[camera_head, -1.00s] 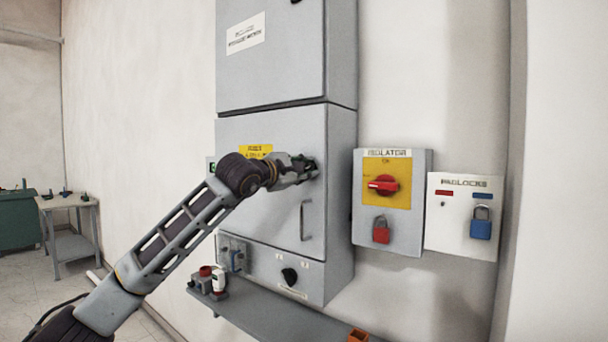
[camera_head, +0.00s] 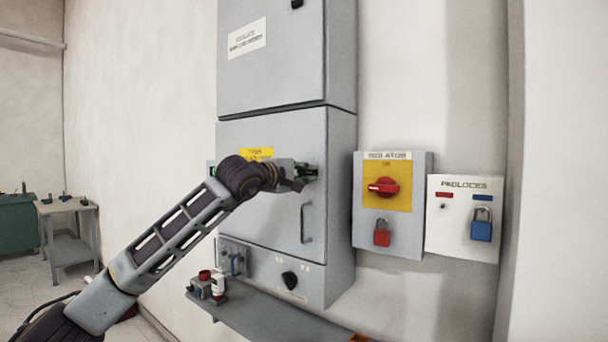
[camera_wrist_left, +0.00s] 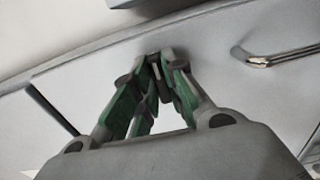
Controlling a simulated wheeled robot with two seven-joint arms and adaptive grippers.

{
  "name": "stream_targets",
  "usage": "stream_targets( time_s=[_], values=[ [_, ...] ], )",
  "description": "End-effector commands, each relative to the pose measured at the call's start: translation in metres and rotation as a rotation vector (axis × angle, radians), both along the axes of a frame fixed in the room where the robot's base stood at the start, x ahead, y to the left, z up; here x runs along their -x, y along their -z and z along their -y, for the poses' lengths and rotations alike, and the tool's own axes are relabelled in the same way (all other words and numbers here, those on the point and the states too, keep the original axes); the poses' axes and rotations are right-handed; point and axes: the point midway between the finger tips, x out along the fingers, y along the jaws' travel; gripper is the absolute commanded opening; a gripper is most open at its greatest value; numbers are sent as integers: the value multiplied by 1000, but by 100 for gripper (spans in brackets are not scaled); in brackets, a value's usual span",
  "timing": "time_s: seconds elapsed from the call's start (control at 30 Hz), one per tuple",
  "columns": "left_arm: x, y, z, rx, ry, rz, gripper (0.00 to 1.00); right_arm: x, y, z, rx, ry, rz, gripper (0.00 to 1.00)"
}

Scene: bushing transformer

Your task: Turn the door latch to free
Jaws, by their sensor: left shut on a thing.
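The grey cabinet door (camera_head: 270,215) is closed, with a bar handle (camera_head: 304,222) on its right side. My left gripper (camera_head: 307,172) is at the door's right edge, above the handle. It is shut on the small dark door latch, which its fingers mostly hide. In the left wrist view my green-padded fingers (camera_wrist_left: 158,72) meet around the latch, and the door handle (camera_wrist_left: 284,56) shows at the upper right. The latch's exact angle cannot be told. My right gripper is not in view.
An isolator box (camera_head: 416,215) with a red rotary switch and red padlock is right of the cabinet. A padlock board (camera_head: 462,240) with a blue padlock hangs beside it. A shelf (camera_head: 270,315) with small items (camera_head: 218,285) runs below. A black knob (camera_head: 290,278) sits under the door.

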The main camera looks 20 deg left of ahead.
Motion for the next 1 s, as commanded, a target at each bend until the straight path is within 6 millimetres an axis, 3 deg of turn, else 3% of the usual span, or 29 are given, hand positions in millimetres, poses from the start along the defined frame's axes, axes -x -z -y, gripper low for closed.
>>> stream_targets(
  time_s=[0.23,0.27,0.43,0.67,0.77,1.0],
  values=[
    [0,0,1,-2,1,2,0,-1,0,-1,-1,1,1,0],
    [0,0,1,-2,1,2,15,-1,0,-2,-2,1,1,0],
    [0,0,0,-1,1,1,35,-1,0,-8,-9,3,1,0],
    [0,0,0,0,1,1,35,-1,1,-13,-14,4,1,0],
    [0,0,0,0,0,1,35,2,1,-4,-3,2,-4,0],
    [7,0,-3,1,0,1,35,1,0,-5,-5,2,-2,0]
  ],
)
